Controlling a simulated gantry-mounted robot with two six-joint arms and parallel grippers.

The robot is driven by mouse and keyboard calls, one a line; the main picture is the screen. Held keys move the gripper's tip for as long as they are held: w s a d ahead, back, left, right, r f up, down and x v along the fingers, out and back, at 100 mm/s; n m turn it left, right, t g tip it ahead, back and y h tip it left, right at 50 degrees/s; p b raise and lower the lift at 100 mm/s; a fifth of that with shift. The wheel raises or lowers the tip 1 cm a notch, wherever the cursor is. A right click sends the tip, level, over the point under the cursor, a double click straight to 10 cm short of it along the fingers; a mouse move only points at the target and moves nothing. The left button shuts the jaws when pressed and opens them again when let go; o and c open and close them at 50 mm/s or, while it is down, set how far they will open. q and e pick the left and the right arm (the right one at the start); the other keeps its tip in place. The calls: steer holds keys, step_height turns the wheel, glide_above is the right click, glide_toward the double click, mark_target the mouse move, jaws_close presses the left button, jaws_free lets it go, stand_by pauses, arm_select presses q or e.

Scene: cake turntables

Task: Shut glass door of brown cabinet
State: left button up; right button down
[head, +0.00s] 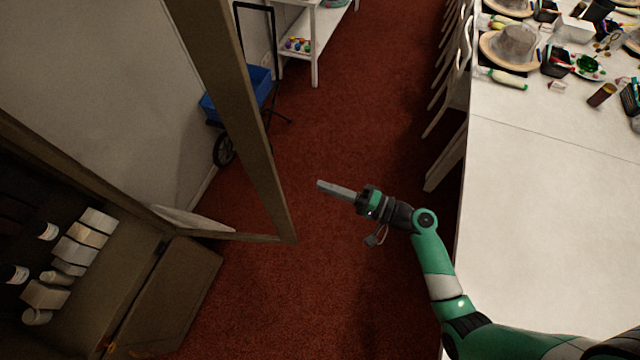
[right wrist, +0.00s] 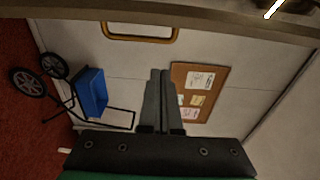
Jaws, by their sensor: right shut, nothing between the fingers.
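The brown cabinet (head: 160,300) stands at the lower left of the head view, with white items on its shelf. Its glass door stands open, and the brown door frame (head: 245,115) reaches out over the red floor. The wall and the cart show through the glass. My right gripper (head: 322,186) is shut and empty, to the right of the door frame's free edge and apart from it in the picture. Its closed fingers also show in the right wrist view (right wrist: 160,75). A brown bar, possibly the door frame (right wrist: 210,22), crosses the top of that view. My left gripper is not in view.
A blue cart (head: 258,82) stands behind the door by the wall. A white shelf (head: 318,50) is at the back. A long white table (head: 550,200) with hats and craft items fills the right, with white chairs (head: 455,80) along it. Red floor lies clear between.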

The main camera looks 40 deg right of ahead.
arm_select(q)
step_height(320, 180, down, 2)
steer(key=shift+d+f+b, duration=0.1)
steer(key=shift+b, duration=0.3)
arm_select(e)
steer(key=w+a, duration=0.5)
steer(key=a, duration=0.1)
steer(key=shift+w+a, duration=0.2)
steer(key=shift+w, duration=0.2)
